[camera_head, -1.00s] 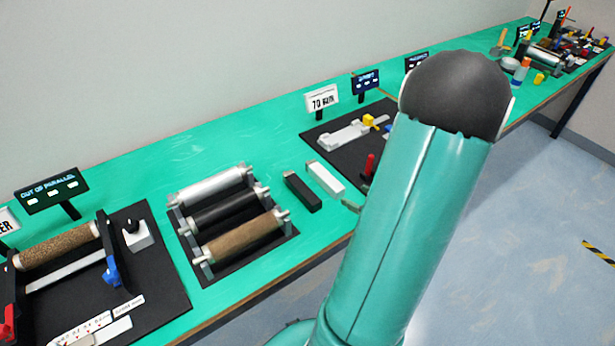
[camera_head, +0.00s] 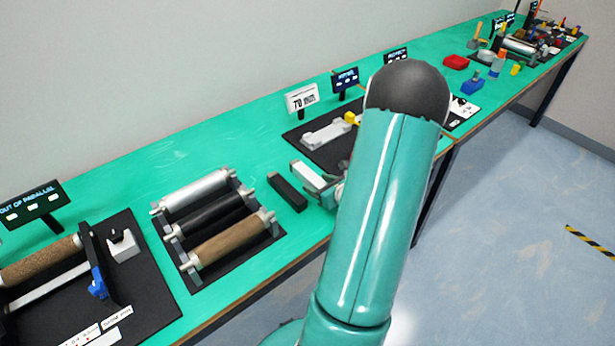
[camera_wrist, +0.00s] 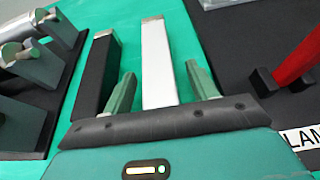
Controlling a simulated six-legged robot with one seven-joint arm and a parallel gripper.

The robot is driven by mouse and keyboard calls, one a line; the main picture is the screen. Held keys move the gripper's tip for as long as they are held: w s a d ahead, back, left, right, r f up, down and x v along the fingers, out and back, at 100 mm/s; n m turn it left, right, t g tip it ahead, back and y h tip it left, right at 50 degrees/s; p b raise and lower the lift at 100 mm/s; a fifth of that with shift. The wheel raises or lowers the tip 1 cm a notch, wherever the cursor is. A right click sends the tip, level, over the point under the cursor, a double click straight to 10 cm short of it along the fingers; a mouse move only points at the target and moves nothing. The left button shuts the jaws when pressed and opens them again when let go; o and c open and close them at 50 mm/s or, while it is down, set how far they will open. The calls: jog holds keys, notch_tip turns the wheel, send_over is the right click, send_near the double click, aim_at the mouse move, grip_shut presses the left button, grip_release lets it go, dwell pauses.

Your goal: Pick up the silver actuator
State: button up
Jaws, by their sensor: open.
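The silver actuator is a pale, long block (camera_wrist: 157,50); in the head view (camera_head: 305,174) it lies on the green bench beside a black block of like shape (camera_head: 287,191). My gripper (camera_wrist: 161,74) is open, with one green finger on each side of the silver block's near end in the wrist view. The left finger is between the silver block and the black block (camera_wrist: 97,72). I cannot tell whether either finger touches the silver block. In the head view my gripper (camera_head: 326,187) is partly hidden behind my arm.
A rack of three rollers (camera_head: 215,218) stands left of the black block. A dark mat with a red part (camera_wrist: 300,62) is close on the right in the wrist view. The bench's front edge is near.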

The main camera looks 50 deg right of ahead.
jog(key=shift+x, duration=0.9)
grip_shut()
jog(key=shift+r, duration=0.2)
